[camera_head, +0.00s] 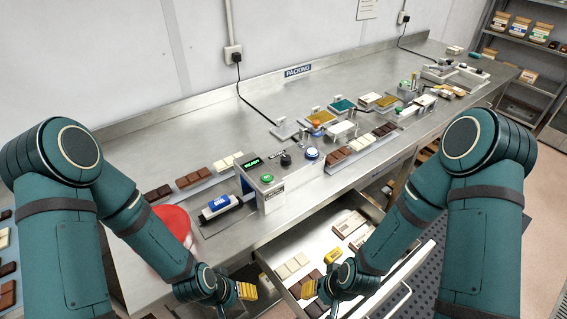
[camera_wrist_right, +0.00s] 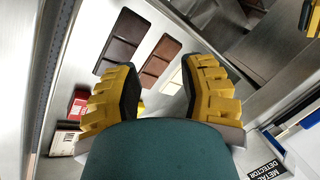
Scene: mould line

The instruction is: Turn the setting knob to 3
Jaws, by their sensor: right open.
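The control box (camera_head: 270,185) stands on the steel bench with a lit green display (camera_head: 251,163). The knob's pointer and numbers are too small to read. My right gripper (camera_head: 312,288) is open and empty, low over the open drawer and well apart from the knob. Its two yellow fingers (camera_wrist_right: 158,95) are spread in the right wrist view. My left gripper (camera_head: 246,291) is low in front of the bench; its opening is unclear.
The open drawer (camera_head: 402,270) holds chocolate bars (camera_wrist_right: 160,60) and boxes. Chocolate rows flank the box. A red round object (camera_head: 172,222) is at the left.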

